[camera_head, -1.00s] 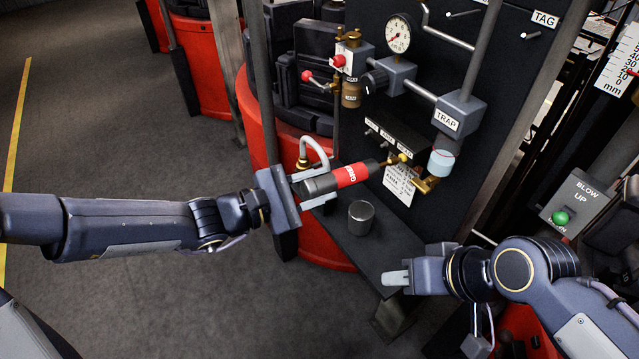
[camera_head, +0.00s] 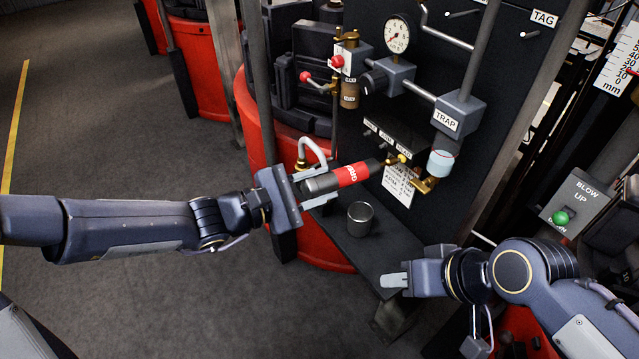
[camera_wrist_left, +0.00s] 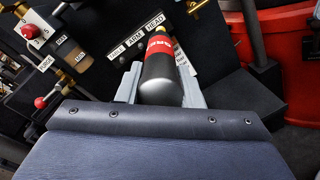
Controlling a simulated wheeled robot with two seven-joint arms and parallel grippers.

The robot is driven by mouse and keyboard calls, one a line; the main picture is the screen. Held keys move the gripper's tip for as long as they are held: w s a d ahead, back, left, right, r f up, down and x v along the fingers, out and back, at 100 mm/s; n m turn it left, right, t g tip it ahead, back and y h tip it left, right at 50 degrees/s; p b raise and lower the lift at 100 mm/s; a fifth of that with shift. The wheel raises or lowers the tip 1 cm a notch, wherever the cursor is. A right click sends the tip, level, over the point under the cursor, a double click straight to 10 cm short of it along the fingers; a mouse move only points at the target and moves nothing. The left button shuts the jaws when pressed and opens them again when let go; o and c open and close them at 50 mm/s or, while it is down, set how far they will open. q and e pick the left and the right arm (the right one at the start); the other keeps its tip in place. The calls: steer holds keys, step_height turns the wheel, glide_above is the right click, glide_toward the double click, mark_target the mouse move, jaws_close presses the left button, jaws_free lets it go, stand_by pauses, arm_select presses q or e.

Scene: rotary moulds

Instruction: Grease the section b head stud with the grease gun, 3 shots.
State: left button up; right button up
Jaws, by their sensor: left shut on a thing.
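In the left wrist view, the gun (camera_wrist_left: 160,62) sits between the gripper's fingers (camera_wrist_left: 160,88), in front of the label strip (camera_wrist_left: 138,36) reading ARM and HEAD. The gun's tip is hard to make out, so contact with a stud cannot be told. My right gripper (camera_head: 393,281) is low at the shelf's right end, away from the gun.
A metal cup (camera_head: 361,218) stands on the dark shelf (camera_head: 342,238) below the gun. The panel carries a gauge (camera_head: 397,35), a TRAP block (camera_head: 459,113), and a clear bowl (camera_head: 440,163). A BLOW UP box with a green button (camera_head: 561,218) is at right.

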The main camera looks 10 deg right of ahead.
arm_select(q)
steer(key=shift+s+a, duration=0.1)
steer(key=shift+a, duration=0.25)
steer(key=shift+s+v, duration=0.2)
steer(key=shift+v, duration=1.45)
steer(key=shift+s+v, duration=0.2)
steer(key=shift+v, duration=1.5)
steer(key=shift+d+f, duration=0.1)
steer(key=shift+f, duration=0.05)
